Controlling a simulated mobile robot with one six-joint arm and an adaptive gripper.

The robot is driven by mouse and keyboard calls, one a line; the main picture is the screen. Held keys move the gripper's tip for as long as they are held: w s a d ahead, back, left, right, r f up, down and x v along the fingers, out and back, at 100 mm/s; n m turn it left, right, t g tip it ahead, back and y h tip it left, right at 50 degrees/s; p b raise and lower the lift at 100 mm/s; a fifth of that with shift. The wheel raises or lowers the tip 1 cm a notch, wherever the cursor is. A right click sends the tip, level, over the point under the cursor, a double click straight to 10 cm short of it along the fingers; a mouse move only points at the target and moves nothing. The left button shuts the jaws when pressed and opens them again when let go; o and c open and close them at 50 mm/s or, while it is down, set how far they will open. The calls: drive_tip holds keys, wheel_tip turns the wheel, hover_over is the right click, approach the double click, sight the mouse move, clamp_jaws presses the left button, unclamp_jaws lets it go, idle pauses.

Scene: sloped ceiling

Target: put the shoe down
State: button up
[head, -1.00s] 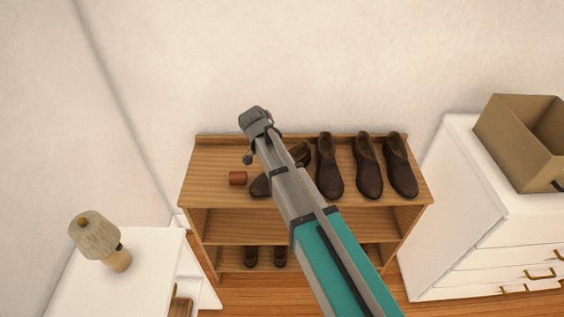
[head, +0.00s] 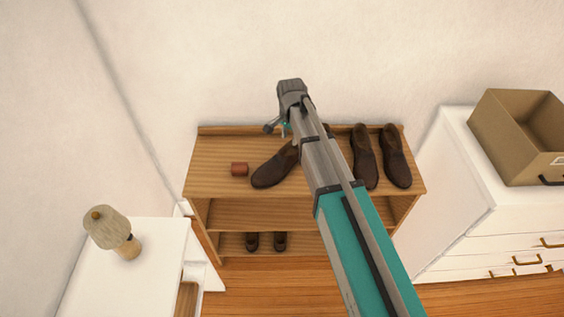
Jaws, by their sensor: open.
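A dark brown shoe (head: 273,170) lies at a slant on the top board of the wooden shoe rack (head: 215,180), partly hidden behind my arm. Two more brown shoes (head: 364,155) stand side by side on the same board to the right, and another one is almost wholly hidden behind my arm. My gripper (head: 271,127) is raised near the back of the rack, above and behind the slanted shoe and apart from it. It is open, and I see nothing held in it.
A pair of small shoes (head: 265,241) is on the bottom shelf. A lamp (head: 112,232) stands on a white table at left. A cardboard box (head: 500,135) rests on white drawers at right.

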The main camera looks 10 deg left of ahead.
sight(289, 158)
drive_tip(key=shift+f+b, duration=4.15)
drive_tip(key=shift+f, duration=0.1)
drive_tip(key=shift+f, duration=0.1)
drive_tip(key=shift+a+f+b, duration=0.1)
drive_tip(key=shift+f+b, duration=2.4)
drive_tip(key=shift+b, duration=0.1)
clamp_jaws()
